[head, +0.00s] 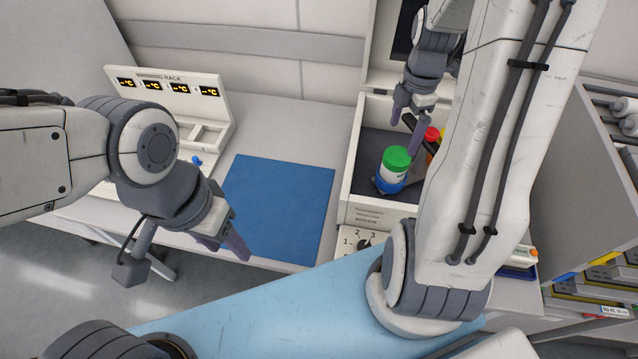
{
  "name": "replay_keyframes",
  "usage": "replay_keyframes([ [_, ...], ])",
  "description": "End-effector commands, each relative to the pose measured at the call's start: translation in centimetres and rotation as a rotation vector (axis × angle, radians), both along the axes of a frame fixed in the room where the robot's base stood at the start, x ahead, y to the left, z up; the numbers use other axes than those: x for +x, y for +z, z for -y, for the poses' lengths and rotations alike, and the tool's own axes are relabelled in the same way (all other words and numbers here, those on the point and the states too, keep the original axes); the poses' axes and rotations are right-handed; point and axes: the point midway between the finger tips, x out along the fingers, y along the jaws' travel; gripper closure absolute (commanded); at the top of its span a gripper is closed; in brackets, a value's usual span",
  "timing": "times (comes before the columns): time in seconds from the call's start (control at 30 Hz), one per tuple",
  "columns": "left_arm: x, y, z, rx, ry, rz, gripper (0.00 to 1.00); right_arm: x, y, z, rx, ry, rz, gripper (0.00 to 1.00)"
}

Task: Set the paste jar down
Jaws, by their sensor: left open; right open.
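The paste jar (394,164) is white with a green lid. It stands upright, or nearly so, in a blue round holder (389,184) inside the open white box (352,190) with a dark floor. My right gripper (407,133) is open just above and beyond the jar, its fingers pointing down, and I see no contact with the lid. My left gripper (228,246) is open and empty, low over the front left edge of the blue mat (283,200).
A warming rack (165,84) with several lit displays stands at the back left. A numbered dial (364,243) is on the box front. The blue mat is bare.

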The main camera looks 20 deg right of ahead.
Motion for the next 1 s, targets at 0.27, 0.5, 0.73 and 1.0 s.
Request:
replay_keyframes([
  [0.27, 0.0, 0.0, 0.0, 0.0, 0.0, 0.0, 0.5, -0.2, 3.3, -13.1, 0.018, -0.217, 0.022, 0.0],
  [0.5, 0.0, 0.0, 0.0, 0.0, 0.0, 0.0, 0.5, -7.6, 5.8, -25.5, 0.062, -0.544, 0.011, 0.0],
  [0.73, 0.0, 0.0, 0.0, 0.0, 0.0, 0.0, 0.5, -14.6, 6.5, -29.9, 0.082, -0.773, -0.026, 0.0],
  [1.0, 0.0, 0.0, 0.0, 0.0, 0.0, 0.0, 0.5, -16.4, 6.6, -30.3, 0.082, -0.848, -0.04, 0.0],
])
